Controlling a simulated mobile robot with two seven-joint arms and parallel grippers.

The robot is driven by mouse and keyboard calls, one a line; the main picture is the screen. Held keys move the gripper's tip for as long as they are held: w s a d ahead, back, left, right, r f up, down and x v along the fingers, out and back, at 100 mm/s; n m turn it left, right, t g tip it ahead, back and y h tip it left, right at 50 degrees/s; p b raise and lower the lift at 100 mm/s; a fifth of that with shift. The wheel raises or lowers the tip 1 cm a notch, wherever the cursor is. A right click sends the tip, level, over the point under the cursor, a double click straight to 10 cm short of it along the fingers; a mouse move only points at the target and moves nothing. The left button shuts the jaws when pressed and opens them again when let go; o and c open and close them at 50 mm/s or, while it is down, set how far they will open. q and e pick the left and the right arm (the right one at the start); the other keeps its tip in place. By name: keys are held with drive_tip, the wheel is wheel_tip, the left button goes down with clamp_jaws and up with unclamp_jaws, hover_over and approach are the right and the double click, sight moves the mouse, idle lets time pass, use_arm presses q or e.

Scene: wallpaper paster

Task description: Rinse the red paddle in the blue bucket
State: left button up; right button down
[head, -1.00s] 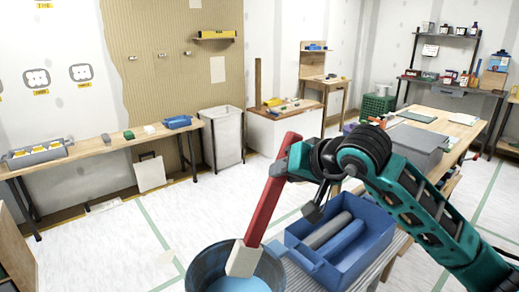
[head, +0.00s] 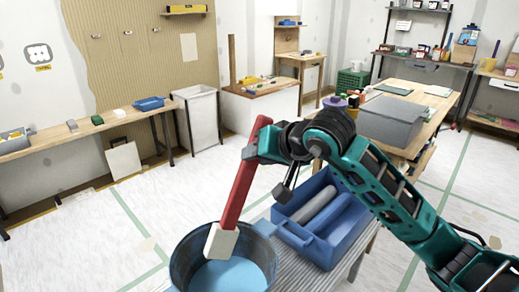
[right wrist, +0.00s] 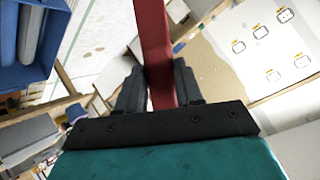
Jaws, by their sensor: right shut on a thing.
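The red paddle (head: 244,178) has a long red handle and a pale, whitish block (head: 221,241) at its lower end. It tilts, with its top toward the upper right. My right gripper (head: 252,153) is shut on the handle's upper part. In the right wrist view the red handle (right wrist: 155,50) stands between the two fingers (right wrist: 158,88). The blue bucket (head: 180,266) is at the bottom of the head view, with light blue water (head: 228,276) inside. The paddle's pale end shows over the bucket's opening; whether it touches the water I cannot tell. My left gripper is not in view.
A blue tray (head: 323,253) with a grey and a blue roller stands right of the bucket on a ribbed grey bench (head: 262,218). A large grey box (head: 390,120) sits on the wooden table behind. Open floor lies to the left.

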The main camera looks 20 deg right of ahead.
wheel_tip(320, 180, down, 3)
drive_tip(key=shift+r+b, duration=0.1)
drive_tip(key=shift+b, duration=0.9)
use_arm(q)
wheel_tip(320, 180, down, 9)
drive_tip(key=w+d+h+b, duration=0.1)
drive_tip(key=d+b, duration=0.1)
drive_tip(key=b, duration=0.8)
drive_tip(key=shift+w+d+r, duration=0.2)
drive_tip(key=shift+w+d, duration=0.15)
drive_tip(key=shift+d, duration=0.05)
use_arm(e)
wheel_tip(320, 180, down, 10)
drive_tip(key=shift+f, duration=1.4)
drive_tip(key=shift+f, duration=0.15)
